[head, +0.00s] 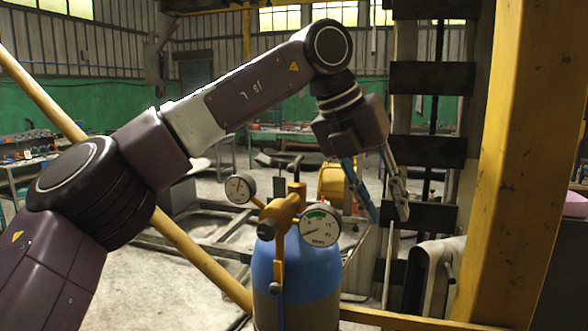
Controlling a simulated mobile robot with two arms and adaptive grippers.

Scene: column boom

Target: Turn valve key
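A blue-topped gas cylinder (318,268) stands upright at bottom centre. A yellow valve body (280,212) with two round gauges, the left gauge (240,189) and the right gauge (320,229), sits on its top. A yellow lever (279,265) hangs down its front. An orange upright (297,182) with a dark crossbar rises behind the valve; I cannot tell which part is the valve key. My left gripper (388,214) points downward to the right of the cylinder, apart from it. Its fingers are spread and nothing shows between them. My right gripper is out of view.
A thick yellow post (525,160) fills the right side. A dark-runged column (431,78) stands left of it. A yellow rail (205,262) slopes down across the left to the cylinder. Concrete floor (165,290) is open at lower left.

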